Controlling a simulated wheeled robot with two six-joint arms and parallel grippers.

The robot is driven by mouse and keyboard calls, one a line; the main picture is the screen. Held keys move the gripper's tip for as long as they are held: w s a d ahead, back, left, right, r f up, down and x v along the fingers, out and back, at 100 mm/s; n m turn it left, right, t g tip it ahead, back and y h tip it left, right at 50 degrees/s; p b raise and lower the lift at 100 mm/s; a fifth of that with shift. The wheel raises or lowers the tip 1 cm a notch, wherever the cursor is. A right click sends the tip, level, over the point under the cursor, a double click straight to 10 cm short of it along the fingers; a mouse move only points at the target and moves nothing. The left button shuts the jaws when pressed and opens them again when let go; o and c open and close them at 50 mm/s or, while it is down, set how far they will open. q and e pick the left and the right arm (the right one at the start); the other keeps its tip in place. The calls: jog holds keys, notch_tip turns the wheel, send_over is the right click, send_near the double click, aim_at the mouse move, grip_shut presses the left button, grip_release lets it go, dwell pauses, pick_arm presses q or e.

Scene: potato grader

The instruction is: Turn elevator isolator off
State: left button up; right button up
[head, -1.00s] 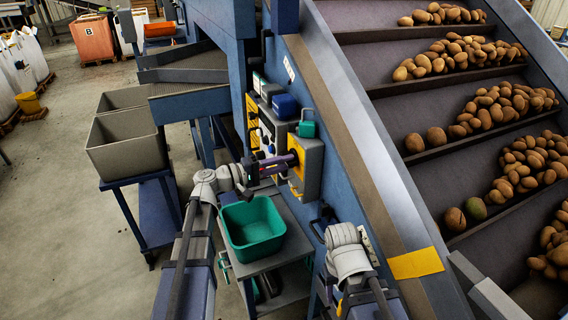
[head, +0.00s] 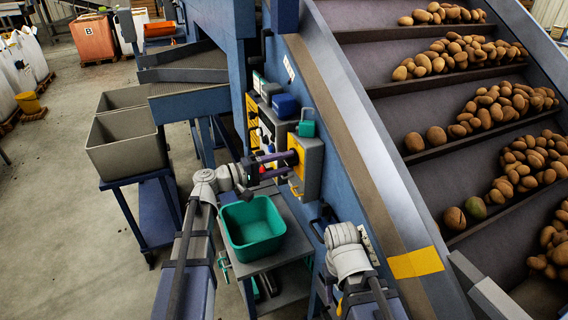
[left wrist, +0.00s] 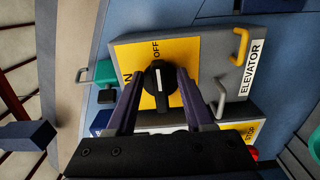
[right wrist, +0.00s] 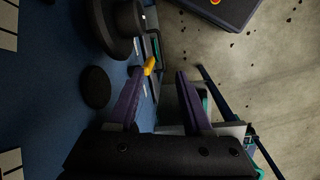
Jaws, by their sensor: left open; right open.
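The elevator isolator is a black rotary knob (left wrist: 157,88) on a yellow plate (left wrist: 130,55), on a grey box labelled ELEVATOR (left wrist: 252,68). The plate reads OFF above the knob and a partly hidden N at its left. The knob's white line points up in the left wrist view, towards OFF. My left gripper (head: 290,161) is at the plate with its fingers open, one on each side of the knob; contact is unclear. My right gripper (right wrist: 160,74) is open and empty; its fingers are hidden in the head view.
A yellow handle (left wrist: 240,46) and a grey handle (left wrist: 221,98) stick out of the box. A green padlock-like part (head: 306,124) sits above it. A green tub (head: 231,233) stands on a grey cart below. The potato conveyor's side wall (head: 356,150) rises to the right.

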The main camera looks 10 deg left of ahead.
pick_arm(q)
jog(key=v, duration=0.7)
jog(key=shift+s+a, duration=0.2)
jog(key=shift+a, duration=0.1)
jog(key=s+d+f+m+g+y+p, duration=0.25)
jog(key=s+d+f+g, duration=0.2)
jog(key=d, duration=0.35)
jog(key=s+d+f+m+g+y+p, duration=0.25)
jog(key=s+d+f+g, duration=0.2)
jog(key=d, duration=0.25)
jog(key=s+a+f+m+g+y+p, duration=0.1)
jog(key=s+f+m+y+p, duration=0.2)
jog(key=s+y, duration=0.8)
jog(key=shift+a+f+m, duration=0.2)
jog(key=shift+f+m, duration=0.45)
jog(key=shift+m, duration=0.55)
